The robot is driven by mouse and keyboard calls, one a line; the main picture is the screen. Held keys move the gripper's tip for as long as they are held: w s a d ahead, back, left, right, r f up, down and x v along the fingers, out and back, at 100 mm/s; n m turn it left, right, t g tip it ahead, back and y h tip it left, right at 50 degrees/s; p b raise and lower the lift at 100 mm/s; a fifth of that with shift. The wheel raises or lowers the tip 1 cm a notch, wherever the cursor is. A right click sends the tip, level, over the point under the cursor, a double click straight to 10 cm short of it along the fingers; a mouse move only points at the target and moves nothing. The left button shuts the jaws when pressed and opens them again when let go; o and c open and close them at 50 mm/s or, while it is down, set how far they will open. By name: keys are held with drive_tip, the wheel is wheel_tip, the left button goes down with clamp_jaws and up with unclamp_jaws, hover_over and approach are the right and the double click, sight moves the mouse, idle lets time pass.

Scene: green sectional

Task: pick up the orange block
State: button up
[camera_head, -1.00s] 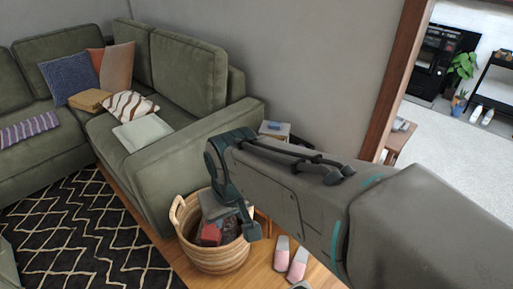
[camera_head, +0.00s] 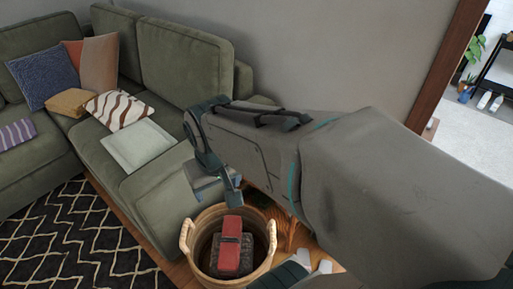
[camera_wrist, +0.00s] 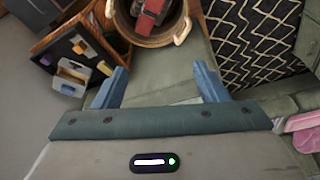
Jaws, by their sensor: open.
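The wrist view shows the red thing (camera_wrist: 153,12) in the basket (camera_wrist: 150,40) at the top edge, partly cut off. My gripper (camera_wrist: 160,86) is open, its two blue fingers apart with nothing between them. The basket lies beyond the fingertips. In the head view my arm covers the area right of the basket, and the gripper is only partly visible.
A green sectional (camera_head: 188,62) with cushions, a tan block-shaped item (camera_head: 71,102) and a pale flat item (camera_head: 138,146) stands behind and left of the basket. A black patterned rug (camera_head: 75,245) covers the left floor.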

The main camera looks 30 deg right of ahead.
drive_tip(key=w+d+f+m+g+h+b, duration=0.1)
drive_tip(key=w+d+f+m+h+b, duration=0.2)
drive_tip(key=w+d+f+m+b, duration=1)
drive_tip(key=shift+m+g+h, duration=0.3)
drive_tip(key=shift+m+h, duration=0.1)
drive_tip(key=shift+m, duration=0.1)
drive_tip(key=w+d+f+b, duration=0.3)
drive_tip(key=d+f+b, duration=0.2)
drive_tip(key=d+f, duration=0.5)
drive_tip(key=w+d+f+b, duration=0.3)
drive_tip(key=d+f+b, duration=0.2)
drive_tip(key=d+f, duration=0.5)
drive_tip(key=w+d+f+b, duration=0.3)
drive_tip(key=d+f+b, duration=0.1)
drive_tip(key=d+f, duration=0.6)
drive_tip(key=shift+w+f+b, duration=0.3)
drive_tip(key=shift+f+b, duration=0.1)
drive_tip(key=shift+f, duration=0.5)
drive_tip(key=b+x, duration=0.2)
drive_tip(key=x, duration=0.3)
drive_tip(key=shift+f, duration=0.4)
drive_tip(key=c, duration=1.1)
